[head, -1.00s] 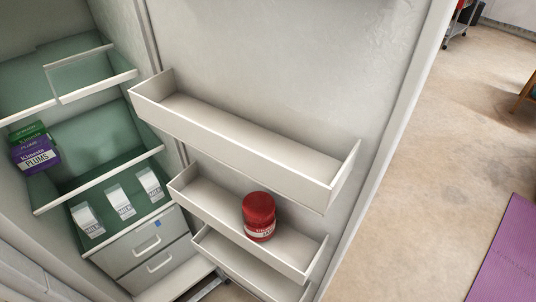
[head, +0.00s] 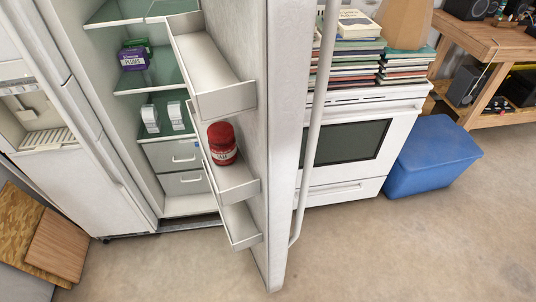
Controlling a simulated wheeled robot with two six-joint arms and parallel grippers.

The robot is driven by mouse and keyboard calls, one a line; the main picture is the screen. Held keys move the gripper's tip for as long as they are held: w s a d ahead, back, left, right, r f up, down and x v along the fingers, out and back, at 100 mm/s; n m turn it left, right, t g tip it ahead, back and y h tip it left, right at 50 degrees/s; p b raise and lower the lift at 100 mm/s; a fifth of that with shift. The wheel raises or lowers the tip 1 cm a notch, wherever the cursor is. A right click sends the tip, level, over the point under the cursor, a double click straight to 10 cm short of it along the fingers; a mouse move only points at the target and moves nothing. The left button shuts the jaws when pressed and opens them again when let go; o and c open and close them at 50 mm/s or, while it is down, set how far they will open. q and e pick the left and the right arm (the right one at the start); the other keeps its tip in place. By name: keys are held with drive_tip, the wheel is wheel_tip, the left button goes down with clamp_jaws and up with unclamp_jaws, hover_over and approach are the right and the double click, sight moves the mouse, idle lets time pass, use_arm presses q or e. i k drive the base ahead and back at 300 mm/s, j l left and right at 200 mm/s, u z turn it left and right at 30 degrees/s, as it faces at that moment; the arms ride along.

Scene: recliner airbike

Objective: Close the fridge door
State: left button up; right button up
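The fridge door (head: 285,130) stands wide open in the head view, seen nearly edge-on in the middle of the picture. Its inner shelves (head: 225,100) face left, and a red jar (head: 221,144) stands in the middle one. A long vertical handle (head: 316,120) runs along the door's outer side, on the right. The open fridge compartment (head: 184,206) is left of the door, with cartons (head: 150,118) and a purple plums box (head: 133,59) on green shelves. Neither gripper shows in this view.
A white stove (head: 345,150) with stacked books (head: 350,58) stands behind and right of the door. A blue bin (head: 430,157) and a wooden workbench (head: 490,45) are further right. Wooden boards (head: 58,246) lean at the lower left. The floor (head: 400,255) in front is clear.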

sight(245, 65)
drive_tip(key=i+l+u, duration=0.1)
drive_tip(key=l+u, duration=0.25)
drive_tip(key=l, duration=0.15)
drive_tip(key=l+u, duration=0.3)
drive_tip(key=l, duration=0.2)
drive_tip(key=l+u, duration=0.35)
drive_tip(key=l, duration=0.2)
drive_tip(key=i+l+u, duration=0.2)
drive_tip(key=i+l, duration=0.2)
drive_tip(key=l, duration=0.2)
